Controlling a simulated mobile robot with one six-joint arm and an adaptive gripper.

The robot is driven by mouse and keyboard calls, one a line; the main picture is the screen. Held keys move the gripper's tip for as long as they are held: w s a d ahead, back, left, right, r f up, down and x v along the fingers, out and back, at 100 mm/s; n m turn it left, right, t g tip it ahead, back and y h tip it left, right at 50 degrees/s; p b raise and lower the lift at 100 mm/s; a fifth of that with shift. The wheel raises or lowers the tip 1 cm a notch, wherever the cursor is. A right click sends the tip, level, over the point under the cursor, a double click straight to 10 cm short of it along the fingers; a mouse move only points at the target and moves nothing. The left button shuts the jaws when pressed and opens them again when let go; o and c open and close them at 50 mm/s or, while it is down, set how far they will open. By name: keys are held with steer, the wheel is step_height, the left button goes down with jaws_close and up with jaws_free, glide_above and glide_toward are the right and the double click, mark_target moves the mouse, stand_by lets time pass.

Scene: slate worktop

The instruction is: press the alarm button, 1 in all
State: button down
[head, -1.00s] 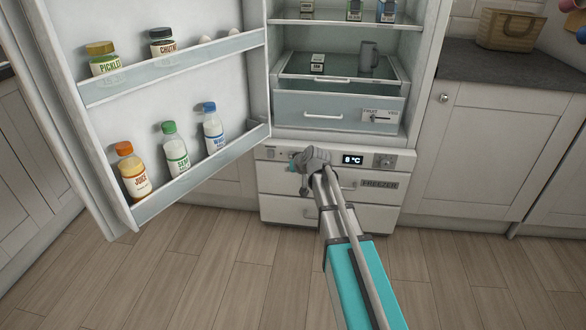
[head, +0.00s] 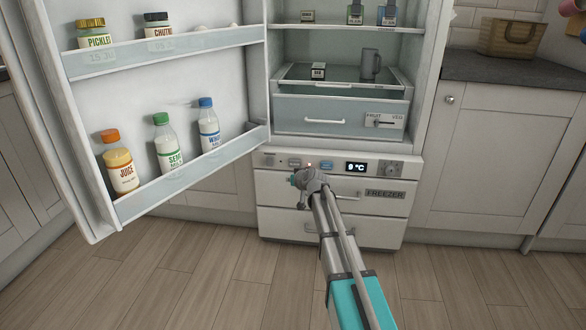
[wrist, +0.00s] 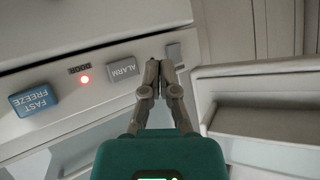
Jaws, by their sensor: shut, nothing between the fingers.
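The alarm button (wrist: 122,69) is a small grey block marked ALARM on the white control panel, upside down in the wrist view. It also shows in the head view (head: 294,162), left of a small red light. My gripper (wrist: 160,64) is shut and empty. In the wrist view its fingertips appear just right of the alarm button, with a visible gap beside it. In the head view my gripper (head: 297,179) is just below the panel strip, under the button. Whether the fingertips touch the panel I cannot tell.
The red door light (wrist: 85,79) and blue FAST FREEZE button (wrist: 33,99) are on the same panel. A display (head: 362,168) and dial (head: 392,168) are to the right. The open fridge door (head: 90,200), holding bottles and jars, stands at the left. Freezer drawers (head: 290,227) are below.

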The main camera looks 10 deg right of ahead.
mark_target(292, 165)
stand_by(0.3)
steer(key=w+d, duration=0.2)
steer(key=w, duration=0.6)
steer(key=shift+w+d, duration=0.15)
steer(key=shift+d, duration=0.2)
steer(key=shift+w+d, duration=0.3)
steer(key=shift+w, duration=0.4)
stand_by(2.6)
steer(key=shift+s+a, duration=0.1)
steer(key=shift+s, duration=0.05)
steer(key=shift+s+a, duration=0.2)
steer(key=shift+s, duration=0.45)
steer(key=shift+s, duration=0.1)
stand_by(0.4)
steer(key=shift+s+a, duration=0.25)
steer(key=shift+s, duration=0.5)
steer(key=shift+s+a, duration=0.25)
steer(key=shift+s, duration=0.5)
steer(key=shift+s+a, duration=0.25)
steer(key=shift+s, duration=0.5)
